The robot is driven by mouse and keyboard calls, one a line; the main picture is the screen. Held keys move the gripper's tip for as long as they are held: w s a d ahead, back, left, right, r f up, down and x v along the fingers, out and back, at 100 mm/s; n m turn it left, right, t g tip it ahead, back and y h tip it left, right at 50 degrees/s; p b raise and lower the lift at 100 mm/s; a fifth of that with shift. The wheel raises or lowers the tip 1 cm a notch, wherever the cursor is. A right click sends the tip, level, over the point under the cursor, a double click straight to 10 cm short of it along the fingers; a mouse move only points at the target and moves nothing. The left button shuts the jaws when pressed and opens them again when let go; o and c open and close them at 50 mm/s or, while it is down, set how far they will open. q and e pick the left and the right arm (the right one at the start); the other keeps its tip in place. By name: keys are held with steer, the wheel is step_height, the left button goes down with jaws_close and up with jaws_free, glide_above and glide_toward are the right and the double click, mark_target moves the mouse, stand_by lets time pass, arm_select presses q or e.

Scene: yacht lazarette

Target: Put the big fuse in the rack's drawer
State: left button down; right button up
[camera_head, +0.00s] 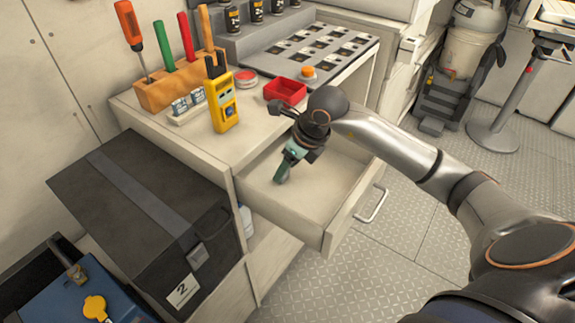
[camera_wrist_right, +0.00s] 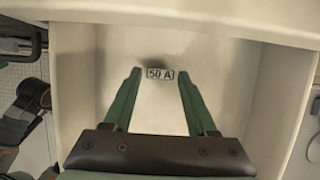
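The rack's drawer (camera_head: 343,212) is pulled open below the worktop. My right gripper (camera_head: 281,177) reaches down into it from above. In the right wrist view, the green fingers of the right gripper (camera_wrist_right: 160,78) are spread apart. A small pale piece marked "50 A" (camera_wrist_right: 160,74), which looks like the big fuse, shows between the fingertips with a gap on each side. A dark shadow lies just beyond it on the pale drawer floor (camera_wrist_right: 165,110). The fuse cannot be made out in the head view. My left gripper is not in view.
On the worktop (camera_head: 245,148) stand a yellow meter (camera_head: 222,102), a red tray (camera_head: 285,91) and a wooden tool holder (camera_head: 180,85). A black case (camera_head: 130,205) stands left of the drawer. Patterned floor (camera_head: 330,285) lies clear in front.

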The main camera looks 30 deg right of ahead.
steer(key=shift+o, duration=0.8)
steer(key=shift+r, duration=0.2)
steer(key=p+v, duration=0.2)
steer(key=v, duration=1)
steer(key=shift+f, duration=0.1)
